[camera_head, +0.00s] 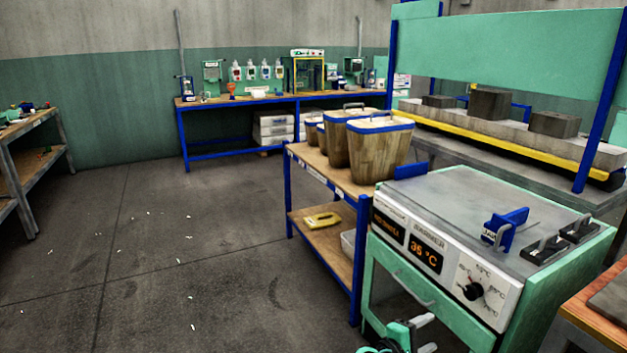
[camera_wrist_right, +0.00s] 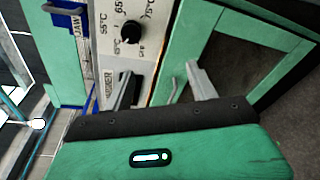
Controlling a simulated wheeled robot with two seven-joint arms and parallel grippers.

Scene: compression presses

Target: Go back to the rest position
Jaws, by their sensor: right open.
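My right gripper (camera_head: 422,328) is low at the bottom of the head view, in front of the green-framed heating machine (camera_head: 455,190). In the right wrist view its two grey fingers (camera_wrist_right: 160,88) are apart, with nothing between them. Behind the fingers are the machine's white front panel with its black dial (camera_wrist_right: 131,33) and its green frame. The gripper appears apart from the machine. My left gripper is not in view.
A blue holder (camera_head: 505,228) and black handles sit on the machine's top. A wooden shelf (camera_head: 305,155) with several lidded baskets stands behind it. A large press (camera_head: 500,45) is at the right, a workbench (camera_head: 215,101) at the back. The floor at left is mostly clear, with small white bits.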

